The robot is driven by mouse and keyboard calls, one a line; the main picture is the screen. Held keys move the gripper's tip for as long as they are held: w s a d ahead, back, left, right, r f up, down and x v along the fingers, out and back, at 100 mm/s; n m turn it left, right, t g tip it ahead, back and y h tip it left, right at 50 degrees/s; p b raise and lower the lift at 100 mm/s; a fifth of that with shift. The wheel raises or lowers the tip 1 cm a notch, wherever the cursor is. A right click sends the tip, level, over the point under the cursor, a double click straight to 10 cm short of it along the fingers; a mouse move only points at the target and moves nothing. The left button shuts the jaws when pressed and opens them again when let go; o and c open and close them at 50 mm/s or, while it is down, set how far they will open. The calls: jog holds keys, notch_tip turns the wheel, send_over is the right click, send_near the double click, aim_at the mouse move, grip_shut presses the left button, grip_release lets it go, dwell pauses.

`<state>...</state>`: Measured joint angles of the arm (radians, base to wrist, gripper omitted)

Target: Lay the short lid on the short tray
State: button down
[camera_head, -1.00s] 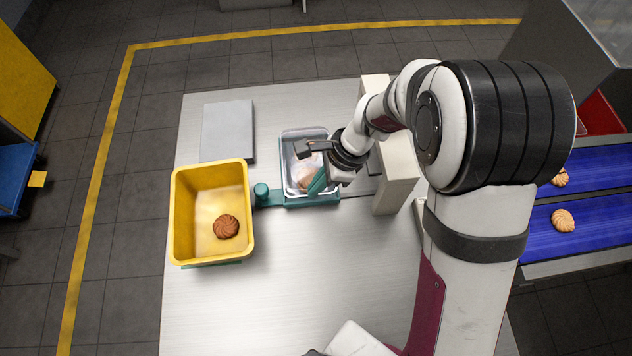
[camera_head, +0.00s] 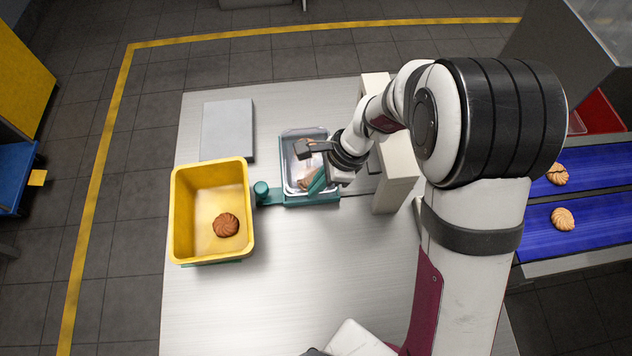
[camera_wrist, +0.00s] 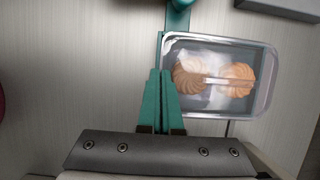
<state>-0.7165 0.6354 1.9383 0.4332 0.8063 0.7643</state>
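The short tray (camera_head: 285,160) is a clear, shallow tray in a teal holder (camera_head: 312,200) at the middle of the table; it also shows in the wrist view (camera_wrist: 262,108). Two biscuits (camera_wrist: 240,78) lie inside, one browner and one paler. The short lid (camera_wrist: 205,52) looks clear and shows mainly as glare and a pale strip over the biscuits. Whether it is fully seated is hard to tell. My gripper (camera_wrist: 160,75), with teal fingers, is at one edge of the tray, fingers close together and seemingly pinching the lid's edge.
A yellow bin (camera_head: 180,210) with a brown biscuit (camera_head: 226,225) stands left of the tray. A grey slab (camera_head: 228,130) lies behind the bin. A white block structure (camera_head: 400,170) rises to the right. Blue conveyor belts (camera_head: 600,225) carry biscuits. The table's front is mostly clear.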

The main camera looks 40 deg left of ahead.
jog(key=c, duration=1)
grip_release()
